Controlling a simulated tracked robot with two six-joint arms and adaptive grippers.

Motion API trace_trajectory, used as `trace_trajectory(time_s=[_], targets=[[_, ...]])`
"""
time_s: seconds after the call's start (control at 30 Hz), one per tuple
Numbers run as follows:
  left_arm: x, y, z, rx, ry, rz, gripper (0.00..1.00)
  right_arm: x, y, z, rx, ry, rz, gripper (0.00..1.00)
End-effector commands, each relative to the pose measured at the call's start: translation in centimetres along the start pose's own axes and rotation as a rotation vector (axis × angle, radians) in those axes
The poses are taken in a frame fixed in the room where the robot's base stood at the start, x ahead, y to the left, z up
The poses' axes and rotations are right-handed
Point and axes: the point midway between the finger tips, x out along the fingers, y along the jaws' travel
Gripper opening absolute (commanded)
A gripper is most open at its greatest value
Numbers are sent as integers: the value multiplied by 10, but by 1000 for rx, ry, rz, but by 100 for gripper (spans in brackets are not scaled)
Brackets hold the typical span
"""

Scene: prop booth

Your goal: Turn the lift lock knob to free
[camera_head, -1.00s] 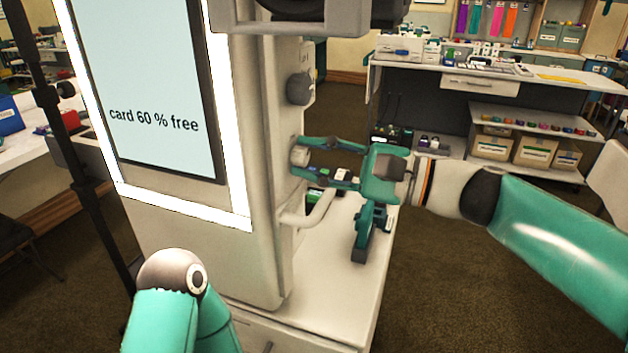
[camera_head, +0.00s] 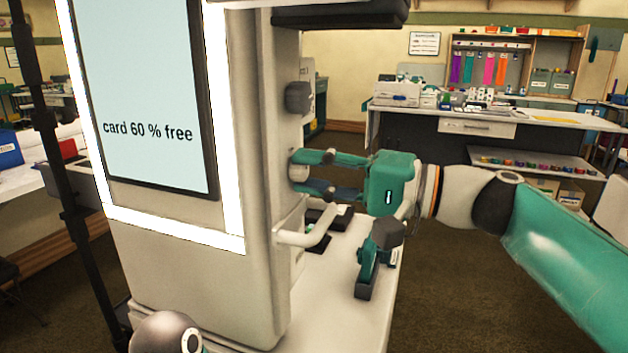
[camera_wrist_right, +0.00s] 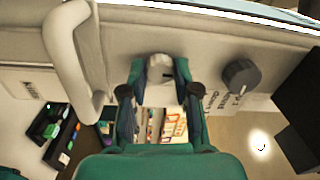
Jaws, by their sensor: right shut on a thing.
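A pale round knob (camera_head: 297,173) sits on the side wall of the white booth cabinet (camera_head: 262,200), partly covered by my fingers. My right gripper (camera_head: 302,172) comes from the right and is shut on this pale knob, one finger on each side. In the right wrist view the pale knob (camera_wrist_right: 160,68) shows between the two fingertips. A dark knob (camera_head: 298,97) sits higher on the same wall, apart from the gripper. Lettering beside the dark knob (camera_wrist_right: 241,77) in the wrist view is too small to read surely. My left gripper is out of view.
A white bar handle (camera_head: 308,232) juts out just below the gripper. A white ledge (camera_head: 345,300) lies under it, with dark items on it. The lit screen (camera_head: 145,110) reads "card 60 % free". A shelved counter (camera_head: 430,140) stands behind; floor is free at right.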

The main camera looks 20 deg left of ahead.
Motion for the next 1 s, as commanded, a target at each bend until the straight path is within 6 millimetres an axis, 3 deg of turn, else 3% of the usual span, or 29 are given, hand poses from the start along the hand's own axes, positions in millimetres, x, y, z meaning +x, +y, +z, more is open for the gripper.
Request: trace_trajectory(time_s=[0.5,0.53,0.67,1.0], targets=[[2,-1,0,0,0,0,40,1,1,1,-21,-6,2,0],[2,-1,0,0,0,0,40,1,1,1,-21,-6,2,35],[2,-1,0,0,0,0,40,0,1,1,-20,-5,1,56],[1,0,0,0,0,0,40,-2,0,0,-20,-2,0,56]])
